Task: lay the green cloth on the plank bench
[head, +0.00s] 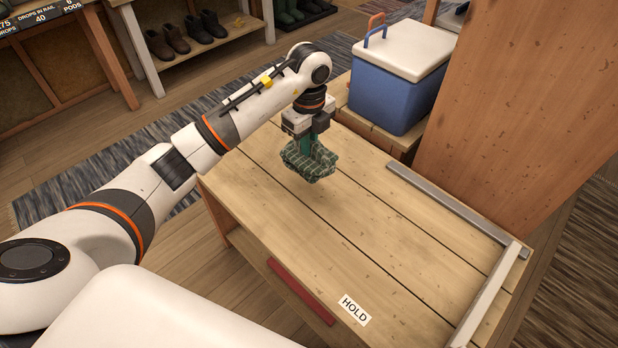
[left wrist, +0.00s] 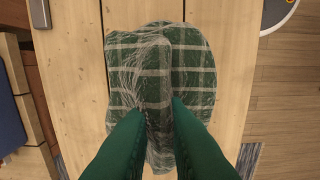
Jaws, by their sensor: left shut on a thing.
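The green cloth (head: 308,163) has a pale check pattern and is bunched up at the far part of the plank bench (head: 375,225). My left gripper (head: 312,145) points down over the bench and is shut on the cloth. In the left wrist view, the two green fingers (left wrist: 158,110) pinch the middle of the cloth (left wrist: 190,65), which spreads in folds to both sides. Planks of the bench (left wrist: 75,75) show around it. I cannot tell whether the cloth's underside touches the planks. My right gripper is not in view.
A blue cooler (head: 388,92) with a white lid stands beyond the bench, near a tall wooden panel (head: 530,110). Metal strips (head: 455,210) edge the bench's right side. A HOLD label (head: 355,309) and red strip (head: 300,290) mark the near side. The bench's middle is clear.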

